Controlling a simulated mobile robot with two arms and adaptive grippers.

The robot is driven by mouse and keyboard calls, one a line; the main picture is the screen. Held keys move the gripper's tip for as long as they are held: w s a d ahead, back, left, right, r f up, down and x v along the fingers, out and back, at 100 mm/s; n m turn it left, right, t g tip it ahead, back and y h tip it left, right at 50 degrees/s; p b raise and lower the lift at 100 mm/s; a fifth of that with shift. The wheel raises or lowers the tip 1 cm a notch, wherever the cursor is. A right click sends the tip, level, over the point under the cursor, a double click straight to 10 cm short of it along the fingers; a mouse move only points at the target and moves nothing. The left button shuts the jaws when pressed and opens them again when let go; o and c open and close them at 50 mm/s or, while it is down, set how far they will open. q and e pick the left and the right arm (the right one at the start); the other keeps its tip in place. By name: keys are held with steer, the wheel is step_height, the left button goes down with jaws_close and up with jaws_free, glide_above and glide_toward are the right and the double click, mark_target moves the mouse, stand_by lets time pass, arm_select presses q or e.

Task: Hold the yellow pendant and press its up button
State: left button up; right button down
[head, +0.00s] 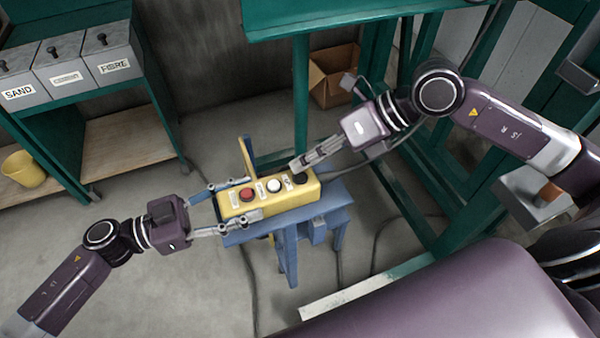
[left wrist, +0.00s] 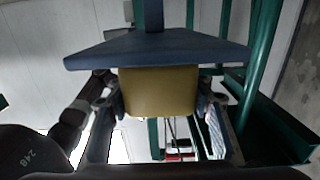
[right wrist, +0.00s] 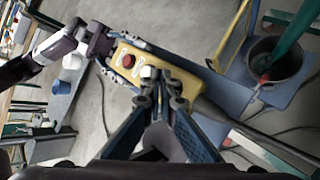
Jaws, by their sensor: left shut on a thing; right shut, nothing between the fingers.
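The yellow pendant (head: 228,207) lies along a blue stand, with a red button (head: 247,194), a white button (head: 274,186) and a black button (head: 300,178) on top. Their labels are too small to read. My left gripper (head: 238,200) is shut on the pendant's left end, one finger along each long side. In the left wrist view the yellow end (left wrist: 158,92) sits between the fingers. My right gripper (head: 296,166) is shut and empty, its fingertips at the black button; I cannot tell whether they touch it.
The blue stand (head: 335,200) holds the pendant, and a cable runs from its right end. Green frame posts (head: 301,95) rise behind. A cardboard box (head: 333,78), a yellow bucket (head: 23,169) and a shelf with labelled bins (head: 72,68) stand further back.

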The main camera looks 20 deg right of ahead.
stand_by(0.3)
steer(key=shift+f, duration=0.45)
